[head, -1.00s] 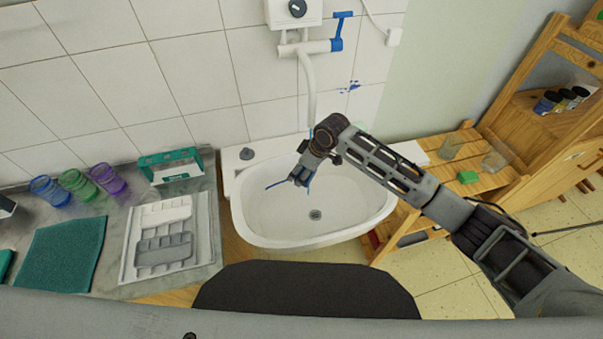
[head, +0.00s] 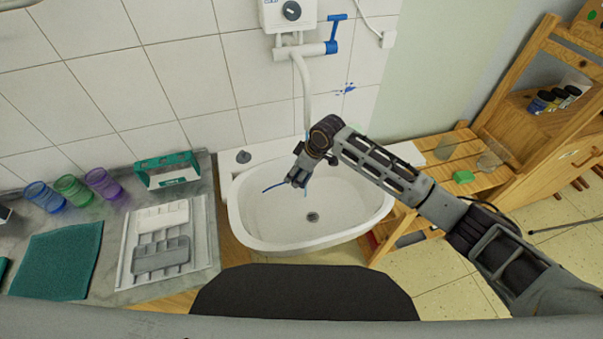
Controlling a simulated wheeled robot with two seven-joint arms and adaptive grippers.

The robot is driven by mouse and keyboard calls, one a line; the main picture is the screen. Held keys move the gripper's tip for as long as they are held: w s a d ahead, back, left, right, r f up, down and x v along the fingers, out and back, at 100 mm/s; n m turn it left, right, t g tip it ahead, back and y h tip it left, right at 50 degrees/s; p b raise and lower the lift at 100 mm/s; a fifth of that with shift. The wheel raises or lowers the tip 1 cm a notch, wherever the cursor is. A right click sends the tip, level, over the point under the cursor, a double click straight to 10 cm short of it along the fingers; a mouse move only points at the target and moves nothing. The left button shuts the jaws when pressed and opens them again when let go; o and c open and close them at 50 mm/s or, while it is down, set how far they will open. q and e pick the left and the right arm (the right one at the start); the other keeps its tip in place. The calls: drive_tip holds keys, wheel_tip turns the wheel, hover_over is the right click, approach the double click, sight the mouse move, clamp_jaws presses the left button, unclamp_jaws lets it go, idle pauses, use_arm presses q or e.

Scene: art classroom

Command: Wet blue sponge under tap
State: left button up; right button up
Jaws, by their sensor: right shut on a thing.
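The white sink (head: 345,215) is in the middle of the head view, against the tiled wall. The tap spout (head: 303,80) comes down from a white unit with a blue lever (head: 336,32). My right gripper (head: 297,181) is over the left part of the basin, around below the spout's end, and is shut on the blue sponge (head: 272,187). Only a thin blue edge of the sponge shows left of the fingers; the gripper hides the rest. A small blue sliver shows right of the fingers; I cannot tell whether it is sponge or water. My left gripper is out of view.
Left of the sink, the counter holds a grey tray (head: 160,255), a green-and-white box (head: 168,170), coloured cups (head: 73,190) and a teal cloth (head: 57,262).

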drive_tip(key=shift+s+r+p, duration=0.15)
drive_tip(key=shift+s+p, duration=1.6)
drive_tip(key=shift+s, duration=0.3)
drive_tip(key=s+p, duration=0.3)
drive_tip(key=shift+s, duration=0.35)
idle(0.6)
drive_tip(key=s+r+p, duration=0.3)
drive_tip(key=s, duration=0.2)
drive_tip(key=shift+r, duration=0.4)
idle(0.5)
